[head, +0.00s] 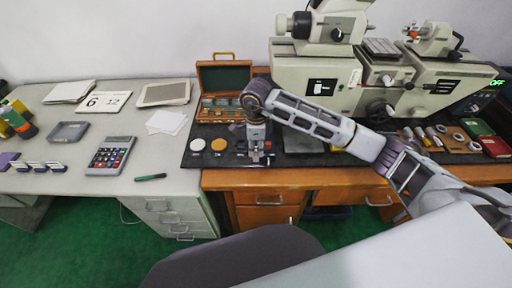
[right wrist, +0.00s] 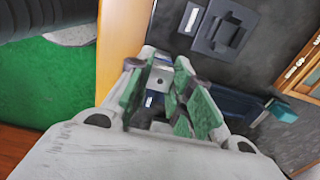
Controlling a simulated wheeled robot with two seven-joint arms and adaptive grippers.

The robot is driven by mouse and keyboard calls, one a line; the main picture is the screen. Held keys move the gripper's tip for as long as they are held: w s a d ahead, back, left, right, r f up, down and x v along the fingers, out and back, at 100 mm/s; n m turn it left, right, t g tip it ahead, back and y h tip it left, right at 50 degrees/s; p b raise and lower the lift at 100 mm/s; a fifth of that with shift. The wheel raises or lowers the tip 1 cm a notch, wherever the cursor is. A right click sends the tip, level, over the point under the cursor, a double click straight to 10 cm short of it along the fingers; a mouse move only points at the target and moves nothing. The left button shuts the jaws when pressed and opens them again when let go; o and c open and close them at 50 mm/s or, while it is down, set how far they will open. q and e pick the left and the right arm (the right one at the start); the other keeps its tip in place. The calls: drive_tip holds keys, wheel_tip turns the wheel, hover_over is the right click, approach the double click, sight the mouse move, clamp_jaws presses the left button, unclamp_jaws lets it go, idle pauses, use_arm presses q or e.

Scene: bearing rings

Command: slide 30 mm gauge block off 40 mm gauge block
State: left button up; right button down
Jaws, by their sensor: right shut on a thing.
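My right gripper (head: 259,152) reaches down to the dark mat near the front edge of the wooden desk. In the right wrist view its green-padded fingers (right wrist: 163,90) are shut on a small grey metal gauge block (right wrist: 161,77) with a round mark or hole on its face. I cannot read its size. The second gauge block cannot be told apart, as the fingers hide much of the spot, so I cannot tell whether the two still touch. My left gripper is not in view.
An open wooden case (head: 224,78) stands behind the gripper. A large measuring machine (head: 330,85) stands behind at right. A calculator (head: 111,155) lies on the left desk.

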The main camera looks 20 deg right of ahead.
drive_tip(key=shift+f, duration=0.1)
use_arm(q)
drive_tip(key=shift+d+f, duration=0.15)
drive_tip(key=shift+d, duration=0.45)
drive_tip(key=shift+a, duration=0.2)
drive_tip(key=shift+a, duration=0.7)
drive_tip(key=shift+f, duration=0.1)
use_arm(e)
drive_tip(key=shift+d, duration=0.1)
drive_tip(key=shift+d+b, duration=0.1)
drive_tip(key=shift+b, duration=0.25)
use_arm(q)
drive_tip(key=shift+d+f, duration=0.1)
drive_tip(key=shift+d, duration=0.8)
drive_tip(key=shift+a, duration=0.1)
